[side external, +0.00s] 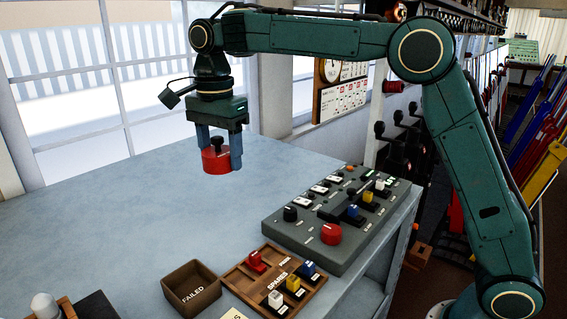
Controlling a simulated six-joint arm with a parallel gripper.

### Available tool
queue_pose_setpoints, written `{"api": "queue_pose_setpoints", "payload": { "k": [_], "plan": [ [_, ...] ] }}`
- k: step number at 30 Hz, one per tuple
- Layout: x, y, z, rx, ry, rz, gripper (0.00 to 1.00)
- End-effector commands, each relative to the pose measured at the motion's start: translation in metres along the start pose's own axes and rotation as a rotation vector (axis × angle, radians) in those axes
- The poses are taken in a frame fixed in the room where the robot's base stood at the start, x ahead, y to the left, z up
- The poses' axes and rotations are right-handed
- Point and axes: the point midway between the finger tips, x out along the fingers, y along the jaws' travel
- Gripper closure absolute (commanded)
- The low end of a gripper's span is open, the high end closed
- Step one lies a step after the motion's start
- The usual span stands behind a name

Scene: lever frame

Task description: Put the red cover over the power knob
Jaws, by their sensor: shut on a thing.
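My gripper (220,156) is shut on the red cover (215,163), a short round red piece with a black grip on top. It holds the cover in the air above the blue table, to the left of the grey control panel (303,250) and apart from it. The panel carries a black knob (290,213) near its left corner and a large red knob (331,234) near its front. The panel labels are too small to read, so I cannot tell which one is the power knob.
A wooden spares tray (236,279) with red, white, yellow and blue pieces lies in front of the panel. A brown box marked FAILED (191,287) stands left of it. Small switches line the panel's back half. The table's left and middle are clear.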

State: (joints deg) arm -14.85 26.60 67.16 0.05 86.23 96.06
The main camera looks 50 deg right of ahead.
Motion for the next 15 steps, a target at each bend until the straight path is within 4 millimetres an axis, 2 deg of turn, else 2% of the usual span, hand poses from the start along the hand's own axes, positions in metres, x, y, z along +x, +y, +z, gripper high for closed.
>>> {"api": "queue_pose_setpoints", "payload": {
  "k": [8, 15],
  "plan": [
    [0.005, 0.015, -0.015, 0.054, 0.000, 0.000, 0.63],
    [0.017, 0.044, -0.038, 0.146, 0.000, 0.001, 0.63]
  ]
}}
